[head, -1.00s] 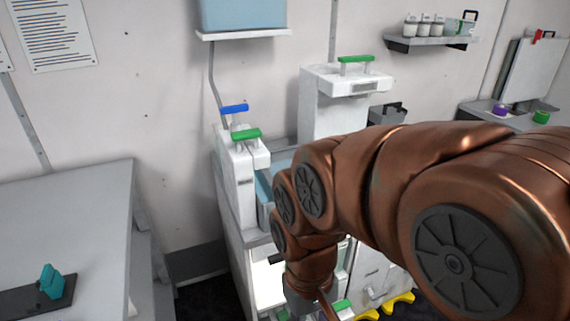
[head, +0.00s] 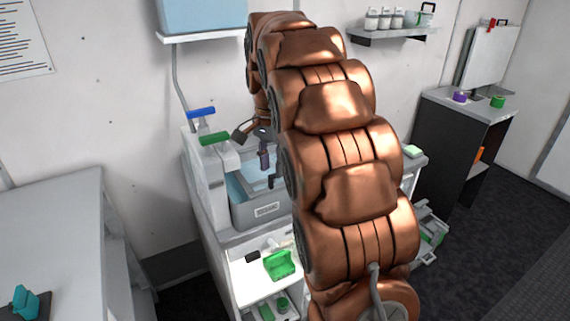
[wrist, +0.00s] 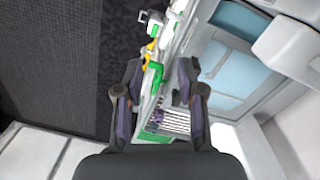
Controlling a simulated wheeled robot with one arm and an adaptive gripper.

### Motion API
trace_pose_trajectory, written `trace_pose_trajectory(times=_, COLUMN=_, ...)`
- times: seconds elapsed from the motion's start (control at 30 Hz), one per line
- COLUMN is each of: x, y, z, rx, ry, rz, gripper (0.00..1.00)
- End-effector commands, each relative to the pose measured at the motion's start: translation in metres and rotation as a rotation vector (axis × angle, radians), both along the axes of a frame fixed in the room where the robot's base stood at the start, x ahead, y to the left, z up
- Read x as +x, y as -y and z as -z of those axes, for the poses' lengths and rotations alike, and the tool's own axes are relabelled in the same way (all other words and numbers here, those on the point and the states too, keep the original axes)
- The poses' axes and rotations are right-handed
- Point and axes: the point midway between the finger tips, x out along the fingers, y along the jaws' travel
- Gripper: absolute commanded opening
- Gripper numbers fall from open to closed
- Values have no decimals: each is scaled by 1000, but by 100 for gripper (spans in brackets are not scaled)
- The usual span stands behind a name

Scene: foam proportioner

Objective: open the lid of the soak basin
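The soak basin (head: 245,216) is a grey tub with a label on its front, set in the white counter at centre left of the head view. A pale blue surface (head: 238,188) shows inside its rim; I cannot tell whether it is a clear lid or water. In the wrist view the blue surface (wrist: 236,72) lies to the right of my fingers. My gripper (wrist: 160,82) is open and empty, its two dark fingers apart. In the head view my gripper (head: 256,152) hangs above the basin, partly hidden by my arm. I see no clear lid handle.
White dispensers with a blue handle (head: 201,112) and a green handle (head: 214,138) stand left of the basin. A lit shelf below holds a green container (head: 280,265). A blue tank (head: 205,14) hangs above. A grey table (head: 50,225) stands left.

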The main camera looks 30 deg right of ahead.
Motion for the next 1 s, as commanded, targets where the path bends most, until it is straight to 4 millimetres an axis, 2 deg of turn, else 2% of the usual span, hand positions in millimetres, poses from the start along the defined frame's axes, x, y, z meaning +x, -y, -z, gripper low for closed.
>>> trace_pose_trajectory(times=0.03, x=13, y=13, z=0, rx=-1, ry=2, rz=56, gripper=39)
trace_pose_trajectory(times=0.2, x=44, y=49, z=-3, rx=-9, ry=20, rz=223, gripper=39)
trace_pose_trajectory(times=0.4, x=63, y=74, z=-1, rx=-11, ry=33, rz=345, gripper=39)
trace_pose_trajectory(times=0.73, x=68, y=81, z=8, rx=-9, ry=35, rz=382, gripper=39)
trace_pose_trajectory(times=1.0, x=67, y=81, z=35, rx=-9, ry=32, rz=381, gripper=39)
